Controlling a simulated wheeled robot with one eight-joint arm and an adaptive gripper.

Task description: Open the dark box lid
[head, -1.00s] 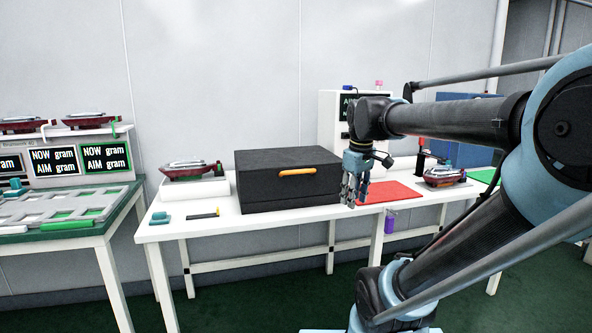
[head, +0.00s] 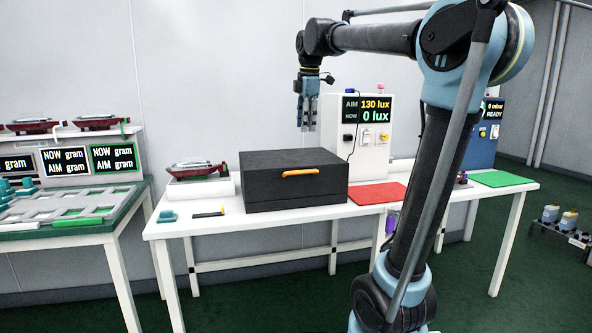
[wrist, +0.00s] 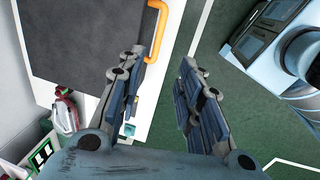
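The dark box (head: 290,190) stands on the white table with its lid (head: 285,160) shut. An orange handle (head: 299,172) is on its front face, near the top edge. In the wrist view the dark lid (wrist: 85,45) fills the upper left, with the orange handle (wrist: 157,30) at its right edge. My gripper (head: 307,129) points down above the box, clear of it, in the head view. In the wrist view its fingers (wrist: 160,105) are spread apart with nothing between them.
A red mat (head: 376,195) lies right of the box. A tester showing lux readings (head: 370,140) stands behind at the right.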

